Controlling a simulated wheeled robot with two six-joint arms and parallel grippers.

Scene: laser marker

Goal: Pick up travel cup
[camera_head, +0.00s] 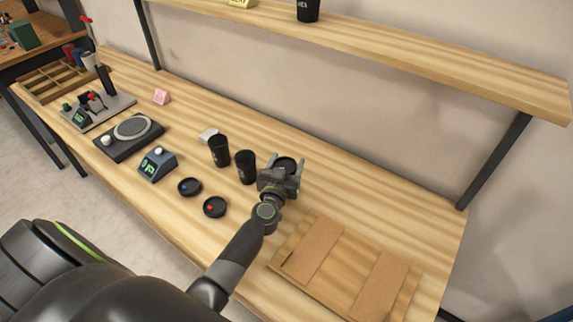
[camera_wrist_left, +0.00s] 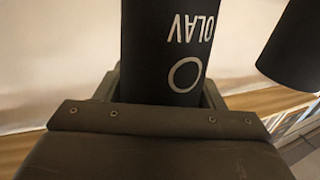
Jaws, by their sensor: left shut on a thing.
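My left gripper (camera_head: 283,178) is shut on a black travel cup (camera_head: 286,163), the rightmost in the row of cups on the bench. The gripper hides most of this cup in the head view. In the left wrist view the held cup (camera_wrist_left: 165,45) stands between the fingers, with white lettering and a ring mark on its side. I cannot tell whether its base touches the bench. Two more black cups, one nearer (camera_head: 245,167) and one farther left (camera_head: 219,151), stand upright beside it. My right gripper is not in view.
Two round dark pieces, one with a blue spot (camera_head: 189,187) and one with a red spot (camera_head: 215,207), lie left of my arm. A wooden board (camera_head: 341,267) lies at the right. Devices (camera_head: 157,163) stand at the left. A shelf (camera_head: 400,48) hangs above, with another black cup (camera_head: 307,10).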

